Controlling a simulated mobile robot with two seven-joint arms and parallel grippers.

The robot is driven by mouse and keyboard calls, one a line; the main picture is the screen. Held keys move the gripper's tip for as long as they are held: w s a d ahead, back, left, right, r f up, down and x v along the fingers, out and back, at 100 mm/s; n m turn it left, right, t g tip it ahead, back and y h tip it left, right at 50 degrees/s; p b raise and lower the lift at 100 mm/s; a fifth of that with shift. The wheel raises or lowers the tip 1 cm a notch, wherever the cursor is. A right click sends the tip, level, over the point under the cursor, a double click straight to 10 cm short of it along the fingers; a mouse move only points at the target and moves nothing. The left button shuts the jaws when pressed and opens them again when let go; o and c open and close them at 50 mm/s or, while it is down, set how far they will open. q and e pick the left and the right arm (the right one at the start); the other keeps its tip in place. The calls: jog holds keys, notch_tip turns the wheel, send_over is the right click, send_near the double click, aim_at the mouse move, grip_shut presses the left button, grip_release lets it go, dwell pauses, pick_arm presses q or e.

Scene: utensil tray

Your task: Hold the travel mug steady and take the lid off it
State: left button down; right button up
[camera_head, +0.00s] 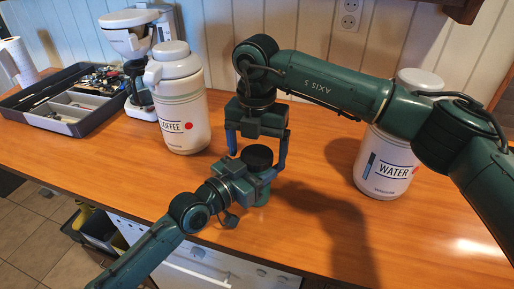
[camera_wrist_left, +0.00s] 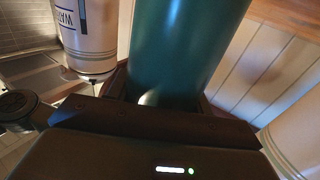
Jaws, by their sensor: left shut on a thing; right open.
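The travel mug (camera_head: 263,197) stands upright on the wooden counter, mostly hidden by my left gripper in the head view. It has a green body and a black lid (camera_head: 257,156), which sits on top. My left gripper (camera_head: 254,182) is shut on the mug body from the front left. In the left wrist view the green mug body (camera_wrist_left: 175,45) rises between the jaws. My right gripper (camera_head: 256,150) points down from above and is open, one finger on each side of the lid. Whether its fingers touch the lid cannot be told.
A white coffee jug (camera_head: 184,105) stands behind to the left, and a white water jug (camera_head: 382,165) to the right, partly behind my right arm. A dark utensil tray (camera_head: 60,122) and a coffee machine (camera_head: 136,45) are at the back left. The front right counter is clear.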

notch_tip(320, 180, up, 8)
jog(key=shift+f, duration=0.1)
jog(key=shift+c, duration=0.5)
jog(key=shift+f, duration=3.9)
jog(key=shift+c, duration=0.5)
jog(key=c, duration=0.9)
jog(key=o, duration=1.1)
jog(key=shift+r, duration=2.25)
pick_arm(q)
jog(key=c, duration=0.5)
grip_release()
